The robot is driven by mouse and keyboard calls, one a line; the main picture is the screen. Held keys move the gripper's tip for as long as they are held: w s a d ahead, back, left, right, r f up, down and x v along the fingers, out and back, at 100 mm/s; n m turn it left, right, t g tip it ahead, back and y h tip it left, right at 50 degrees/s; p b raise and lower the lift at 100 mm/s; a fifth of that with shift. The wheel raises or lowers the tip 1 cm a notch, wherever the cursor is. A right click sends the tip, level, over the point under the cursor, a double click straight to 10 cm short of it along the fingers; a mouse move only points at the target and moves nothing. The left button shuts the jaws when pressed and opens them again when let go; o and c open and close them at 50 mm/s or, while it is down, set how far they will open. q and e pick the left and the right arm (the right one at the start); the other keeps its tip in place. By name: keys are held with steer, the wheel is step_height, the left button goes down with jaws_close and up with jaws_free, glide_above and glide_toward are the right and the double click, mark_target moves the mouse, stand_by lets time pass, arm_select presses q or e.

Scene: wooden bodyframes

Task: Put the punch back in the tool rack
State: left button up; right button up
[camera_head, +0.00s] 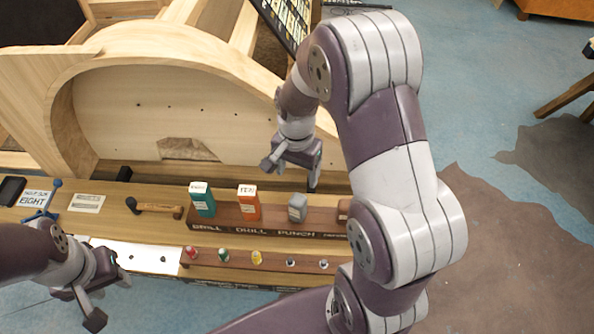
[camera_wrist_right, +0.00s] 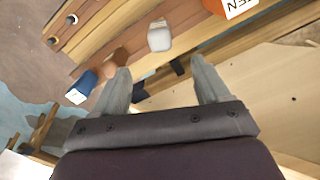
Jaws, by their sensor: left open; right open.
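The tool rack (camera_head: 265,228) is a long brown board with painted words, among them PUNCH. A grey block-topped tool (camera_head: 297,207) stands in it above that word; it also shows in the right wrist view (camera_wrist_right: 159,36). I cannot tell for sure that this is the punch. Beside it stands a brown tool (camera_wrist_right: 120,58), partly hidden by my arm in the head view. My right gripper (camera_head: 292,165) is open and empty, above and behind the grey tool. My left gripper (camera_head: 97,287) is open and empty at the lower left, away from the rack.
A teal block (camera_head: 202,199) and an orange block (camera_head: 248,203) stand in the rack. A blue piece (camera_wrist_right: 84,87) lies beyond the brown tool. A front strip holds several small coloured pegs (camera_head: 223,254). A wooden-handled tool (camera_head: 155,208) lies left. A curved wooden frame (camera_head: 190,95) rises behind.

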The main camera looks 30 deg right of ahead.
steer(key=s+a+r+n+t, duration=0.1)
steer(key=s+a+r+n, duration=0.3)
steer(key=s+n, duration=0.5)
steer(key=shift+a+n, duration=0.6)
steer(key=shift+n, duration=0.4)
steer(key=shift+r, duration=0.1)
